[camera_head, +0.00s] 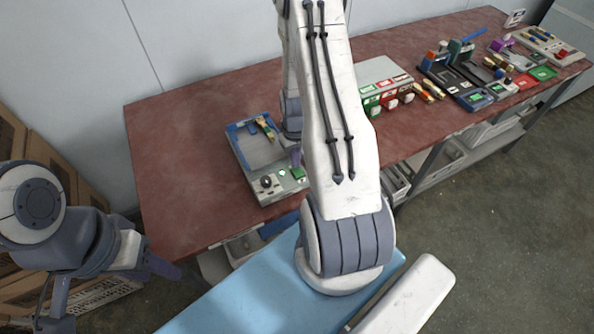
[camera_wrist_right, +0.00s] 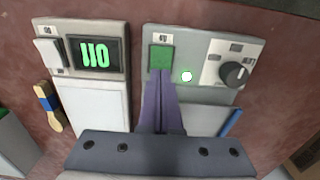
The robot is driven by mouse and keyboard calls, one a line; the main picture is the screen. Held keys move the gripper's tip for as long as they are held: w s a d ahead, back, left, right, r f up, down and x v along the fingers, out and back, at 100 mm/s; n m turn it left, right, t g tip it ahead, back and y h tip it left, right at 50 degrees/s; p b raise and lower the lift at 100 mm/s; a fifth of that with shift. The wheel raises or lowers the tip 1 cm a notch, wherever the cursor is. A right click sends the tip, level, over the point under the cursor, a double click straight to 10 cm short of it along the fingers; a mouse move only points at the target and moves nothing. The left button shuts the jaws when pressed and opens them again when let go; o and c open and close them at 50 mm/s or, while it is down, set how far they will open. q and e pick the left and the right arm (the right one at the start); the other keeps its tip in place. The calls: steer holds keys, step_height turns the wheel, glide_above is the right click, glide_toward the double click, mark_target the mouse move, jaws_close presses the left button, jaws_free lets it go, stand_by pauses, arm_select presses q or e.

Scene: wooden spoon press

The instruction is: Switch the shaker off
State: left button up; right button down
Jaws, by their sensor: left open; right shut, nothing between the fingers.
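The shaker (camera_head: 241,160) is a grey unit with a blue-edged platform near the table's front edge. Its panel carries a dark knob (camera_wrist_right: 234,74), a lit round lamp (camera_wrist_right: 187,76) and a green square button (camera_wrist_right: 161,57). In the right wrist view my right gripper (camera_wrist_right: 160,74) is shut and empty, its tips at the lower edge of the green button; I cannot tell whether they touch it. In the head view my right arm hides part of the shaker's right side. My left gripper (camera_head: 158,266) is open and empty, off the table at lower left.
A unit with a green "110" display (camera_wrist_right: 95,54) stands beside the shaker. A blue-banded wooden piece (camera_wrist_right: 47,104) lies beyond it. A grey box with coloured fronts (camera_head: 385,82) and several other devices fill the table's right. The table's left part is clear.

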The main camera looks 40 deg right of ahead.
steer(key=shift+f+b, duration=0.3)
steer(key=shift+f, duration=0.15)
steer(key=shift+r, duration=0.2)
step_height(320, 180, up, 7)
steer(key=p, duration=0.6)
steer(key=shift+f, duration=0.15)
stand_by(0.4)
